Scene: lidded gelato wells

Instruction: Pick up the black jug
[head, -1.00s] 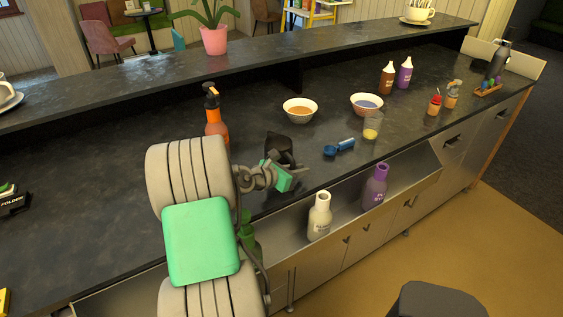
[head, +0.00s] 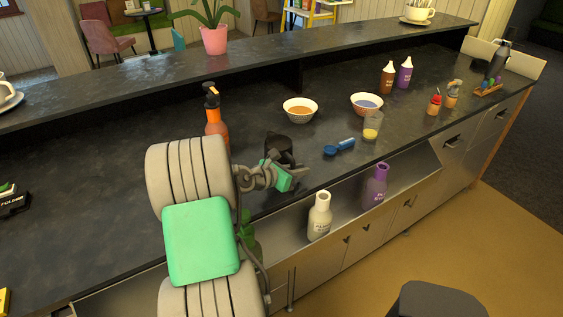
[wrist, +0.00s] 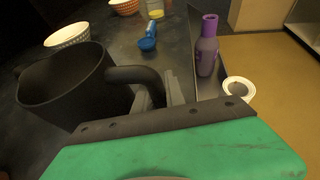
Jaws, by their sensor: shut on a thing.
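The black jug (head: 278,147) is on the dark counter in the head view, partly hidden behind my gripper. In the wrist view the jug (wrist: 62,88) is at the left, its open mouth facing up and a little tilted in the picture, with its handle pointing right. My gripper (wrist: 158,95) is shut on the jug's handle, with the fingers on either side of it. In the head view my gripper (head: 291,177) is at the near side of the jug. Whether the jug's base touches the counter cannot be told.
An orange pump bottle (head: 214,122) stands left of the jug. Two bowls, an orange-filled one (head: 299,110) and a blue-filled one (head: 366,104), are behind and right. Bottles stand in the lower front trough (head: 345,205).

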